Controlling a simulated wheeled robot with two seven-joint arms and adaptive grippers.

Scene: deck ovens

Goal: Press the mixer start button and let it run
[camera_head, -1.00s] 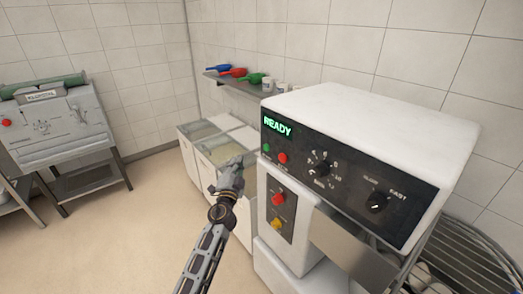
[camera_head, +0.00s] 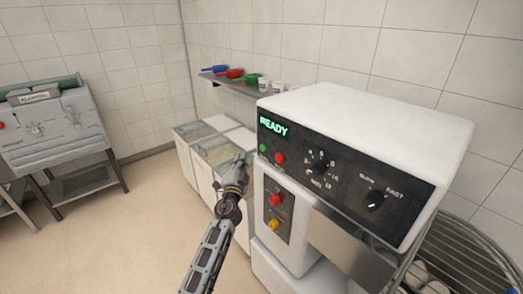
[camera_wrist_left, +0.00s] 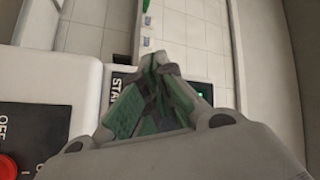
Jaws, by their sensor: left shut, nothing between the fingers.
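The white mixer (camera_head: 370,108) stands at the right with a black control panel (camera_head: 340,178). Its display (camera_head: 273,126) reads READY in green. Below the display are a small green button (camera_head: 263,148) and a red button (camera_head: 280,158). My left gripper (camera_head: 243,160) is shut and empty, just left of the panel edge near the green button, with a small gap in the picture. In the left wrist view the closed fingertips (camera_wrist_left: 160,62) cover part of the panel beside a partly hidden label starting "STA" (camera_wrist_left: 121,95); the start button is hidden there. My right gripper is not visible.
Below the panel are another red button (camera_head: 276,199) and a yellow button (camera_head: 273,224). A dial (camera_head: 319,167) and a speed knob (camera_head: 374,199) are further right. Bins (camera_head: 205,150) stand behind my gripper, under a shelf with scoops (camera_head: 230,73). Open floor lies left.

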